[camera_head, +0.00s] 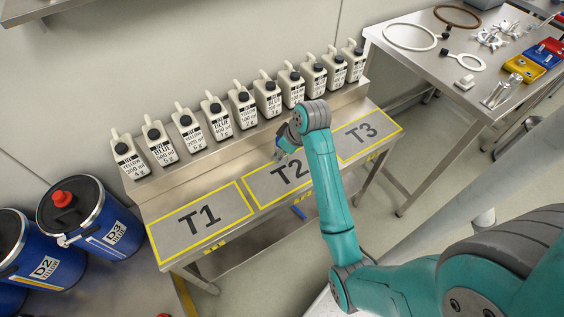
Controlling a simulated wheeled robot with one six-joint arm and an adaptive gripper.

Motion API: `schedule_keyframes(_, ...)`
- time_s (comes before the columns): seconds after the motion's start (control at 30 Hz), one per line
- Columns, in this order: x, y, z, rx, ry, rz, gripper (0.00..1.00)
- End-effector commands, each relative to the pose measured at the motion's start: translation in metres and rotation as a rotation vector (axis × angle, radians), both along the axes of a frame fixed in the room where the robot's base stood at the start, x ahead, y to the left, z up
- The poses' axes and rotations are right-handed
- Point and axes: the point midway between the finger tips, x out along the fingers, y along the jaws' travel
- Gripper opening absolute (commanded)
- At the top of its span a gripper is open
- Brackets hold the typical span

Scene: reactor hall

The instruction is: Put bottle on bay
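Several cream bottles with dark caps, handles and printed labels stand upright in a row on the raised back shelf of the steel bench. They include a YELLOW bottle (127,158) at the left end and a BLUE bottle (216,117) farther along. Three yellow-outlined bays lie on the bench's lower front surface: T1 (225,222), T2 (260,186) and T3 (385,122). T1 and T3 look empty. My teal arm covers part of T2. My gripper (279,156) is over T2's back part, in front of the bottles and apart from them. Its fingers are too small to read.
Blue drums D2 (42,262) and D3 (95,222) stand on the floor at the left. Open floor lies between the tables.

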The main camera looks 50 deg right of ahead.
Motion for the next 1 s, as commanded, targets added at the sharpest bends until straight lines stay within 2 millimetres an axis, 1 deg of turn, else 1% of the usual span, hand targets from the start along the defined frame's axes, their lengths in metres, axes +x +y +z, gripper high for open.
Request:
schedule_keyframes(0.03,0.000,0.000,-0.008,0.000,0.001,-0.001,0.14)
schedule_keyframes(0.1,0.000,0.000,-0.014,0.000,0.000,0.000,0.14)
schedule_keyframes(0.27,0.000,0.000,-0.023,0.000,0.000,0.001,0.14)
schedule_keyframes(0.5,0.000,0.000,-0.053,0.001,0.000,0.000,0.14)
schedule_keyframes(0.57,0.000,0.000,-0.056,0.000,-0.001,0.000,0.14)
schedule_keyframes(0.9,0.000,0.000,-0.058,0.000,-0.001,0.000,0.14)
schedule_keyframes(0.93,0.000,0.000,-0.058,-0.001,-0.001,0.001,0.44)
schedule_keyframes(0.97,0.000,0.000,-0.058,-0.001,-0.001,0.001,0.52)
schedule_keyframes(1.0,0.000,0.000,-0.058,-0.001,-0.002,0.001,0.62)
